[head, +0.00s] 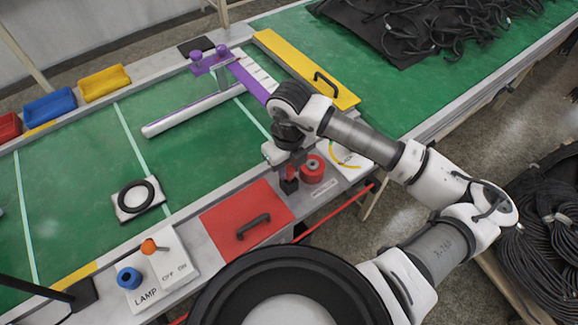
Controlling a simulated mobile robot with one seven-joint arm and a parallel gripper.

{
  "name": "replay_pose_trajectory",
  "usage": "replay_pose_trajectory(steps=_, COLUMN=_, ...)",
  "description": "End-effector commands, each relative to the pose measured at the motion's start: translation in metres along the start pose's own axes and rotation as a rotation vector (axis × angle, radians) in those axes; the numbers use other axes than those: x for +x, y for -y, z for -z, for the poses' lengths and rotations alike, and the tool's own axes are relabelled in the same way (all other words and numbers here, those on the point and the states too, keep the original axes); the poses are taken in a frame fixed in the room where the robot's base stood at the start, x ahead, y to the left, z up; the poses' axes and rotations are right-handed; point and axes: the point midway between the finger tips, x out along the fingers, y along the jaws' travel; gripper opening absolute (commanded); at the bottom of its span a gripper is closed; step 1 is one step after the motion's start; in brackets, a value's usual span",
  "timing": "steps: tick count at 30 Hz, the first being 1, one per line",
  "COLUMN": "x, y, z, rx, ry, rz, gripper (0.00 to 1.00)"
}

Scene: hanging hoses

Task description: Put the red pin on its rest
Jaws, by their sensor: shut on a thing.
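My gripper (290,176) points down at the right front edge of the green table, close to the red panel's far right corner. It is shut on a small red piece, which looks like the red pin (292,172); the fingers and wrist hide most of it. A dark block (289,186) shows right below the fingers; I cannot tell whether the pin touches it. Just right of the gripper stands a short red cylinder (313,168) with a dark centre, beside a small label. I cannot tell for certain which of these is the rest.
A red panel with a black handle (248,217) lies left of the gripper. A white plate with a dial (346,158) is to the right. A purple and white frame (245,75) and a yellow panel (305,68) stand behind. The lamp switch box (160,270) is front left.

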Motion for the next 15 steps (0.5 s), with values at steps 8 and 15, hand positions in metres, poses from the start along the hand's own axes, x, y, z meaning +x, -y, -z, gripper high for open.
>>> replay_pose_trajectory(steps=8, x=0.014, y=0.0, z=0.0, rx=0.001, ry=0.0, rz=0.001, gripper=0.03)
replay_pose_trajectory(steps=15, x=0.017, y=0.0, z=0.0, rx=0.0, ry=0.0, rz=0.001, gripper=0.03)
